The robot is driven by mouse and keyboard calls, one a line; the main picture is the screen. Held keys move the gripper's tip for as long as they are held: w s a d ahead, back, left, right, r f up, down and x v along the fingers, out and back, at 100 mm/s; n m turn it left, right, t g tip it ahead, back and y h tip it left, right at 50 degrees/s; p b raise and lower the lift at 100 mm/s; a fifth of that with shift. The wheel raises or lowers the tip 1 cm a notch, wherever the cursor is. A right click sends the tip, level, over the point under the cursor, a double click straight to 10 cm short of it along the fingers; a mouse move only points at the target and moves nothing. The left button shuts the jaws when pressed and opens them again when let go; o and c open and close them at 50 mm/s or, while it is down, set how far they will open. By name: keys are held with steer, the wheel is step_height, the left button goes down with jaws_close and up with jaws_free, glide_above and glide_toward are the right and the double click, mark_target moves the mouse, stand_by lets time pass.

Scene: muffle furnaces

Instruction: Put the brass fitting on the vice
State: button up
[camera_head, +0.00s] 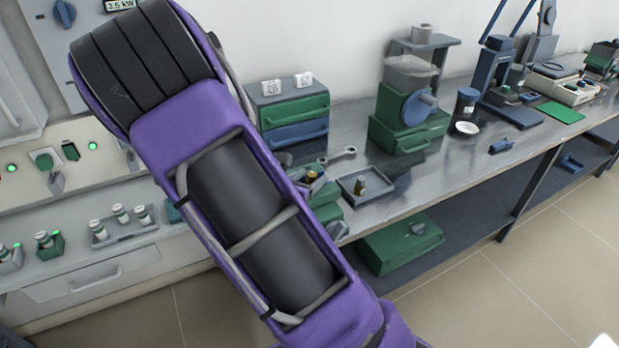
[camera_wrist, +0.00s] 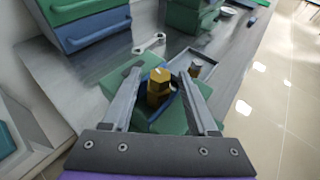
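A brass fitting (camera_wrist: 158,86) with a hexagonal top stands upright at the green vice (camera_wrist: 172,124) in the wrist view. It appears to rest on the vice, though its base is partly hidden. In the head view the fitting (camera_head: 312,176) shows beside my arm, above the vice (camera_head: 326,194). My gripper (camera_wrist: 160,72) is open, with one finger on each side of the fitting and visible gaps to both. A second brass piece (camera_head: 360,186) stands in a grey tray (camera_head: 378,194) to the right. My arm hides most of the gripper in the head view.
A wrench (camera_head: 338,156) lies behind the vice. Green and blue drawers (camera_head: 292,112) stand at the back left of the metal bench. A green machine (camera_head: 408,122) stands further right. The furnace front (camera_head: 90,190) is at left. A green box (camera_head: 402,244) sits on the lower shelf.

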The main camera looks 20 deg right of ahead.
steer(key=shift+r, duration=0.2)
steer(key=p+v, duration=0.2)
steer(key=v, duration=1)
steer(key=shift+f, duration=0.1)
